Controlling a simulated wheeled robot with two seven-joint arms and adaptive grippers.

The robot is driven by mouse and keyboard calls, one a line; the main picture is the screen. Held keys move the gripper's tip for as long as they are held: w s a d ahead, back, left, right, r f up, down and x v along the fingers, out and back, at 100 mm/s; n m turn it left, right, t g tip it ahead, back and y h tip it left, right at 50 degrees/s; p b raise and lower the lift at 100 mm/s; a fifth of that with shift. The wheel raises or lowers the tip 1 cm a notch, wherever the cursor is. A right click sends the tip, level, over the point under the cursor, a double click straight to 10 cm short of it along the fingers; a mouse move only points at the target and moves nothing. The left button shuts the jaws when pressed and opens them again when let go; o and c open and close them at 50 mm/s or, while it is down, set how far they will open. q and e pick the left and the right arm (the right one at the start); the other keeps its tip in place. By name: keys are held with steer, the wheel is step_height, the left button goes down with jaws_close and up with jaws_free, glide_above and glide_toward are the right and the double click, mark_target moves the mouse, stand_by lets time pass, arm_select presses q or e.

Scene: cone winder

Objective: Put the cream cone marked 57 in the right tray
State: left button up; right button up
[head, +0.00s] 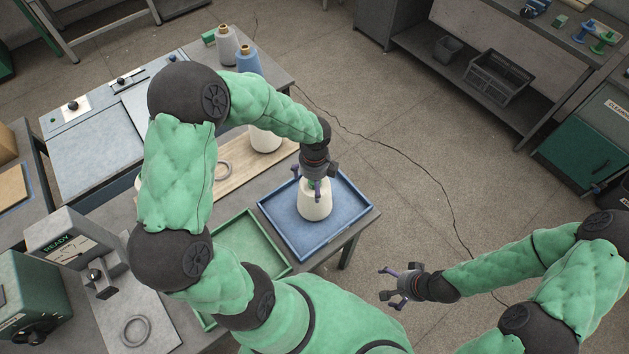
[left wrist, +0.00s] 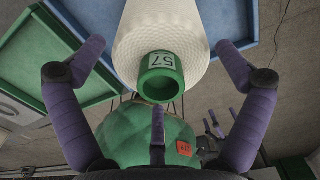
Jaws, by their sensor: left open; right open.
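The cream cone (head: 315,203), with a green tip marked 57 (left wrist: 161,62), stands in the blue tray (head: 352,222), the right one of two trays. My left gripper (head: 319,192) is over the cone's top. In the left wrist view its purple fingers (left wrist: 160,75) are spread wide on both sides of the green tip, with gaps to the cone. It is open and holds nothing. The green tray (head: 283,260) is left of the blue one, partly hidden by my left arm. My right gripper (head: 388,284) is open and empty over the floor.
Another cream cone (head: 265,140) stands on a wooden board (head: 240,165) behind the trays. A grey cone (head: 228,47) and a blue cone (head: 247,63) stand at the table's back. A READY machine (head: 68,240) is at left. Free room surrounds the cone in the blue tray.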

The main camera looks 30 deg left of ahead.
arm_select(q)
step_height(320, 180, up, 12)
steer(key=p, duration=0.1)
steer(key=shift+f+p, duration=0.2)
steer(key=shift+p, duration=0.2)
arm_select(e)
steer(key=shift+r, duration=0.95)
